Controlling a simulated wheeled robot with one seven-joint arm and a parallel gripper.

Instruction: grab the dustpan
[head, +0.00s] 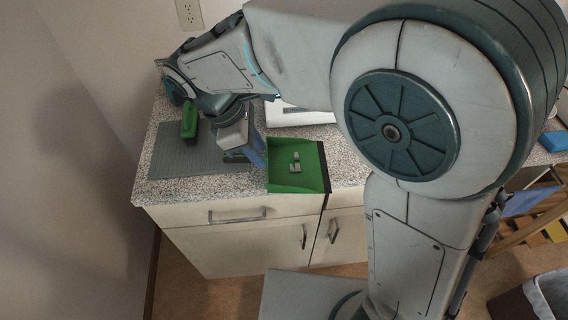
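The green dustpan (313,178) lies on the speckled counter, with its pan near the front edge. A few small grey pieces (295,166) lie in it. My gripper (240,157) points down just left of the pan, over the right part of a grey mat. A bit of green shows by its fingertips, possibly the dustpan's handle. The fingers are small and partly hidden, so I cannot tell whether they are open or shut, or touching it.
The grey ribbed mat (180,160) lies on the counter's left part. A green block-like object (189,120) stands at its back. A white object (300,117) sits behind the dustpan. My arm hides much of the counter's right. A bin (535,298) stands at lower right.

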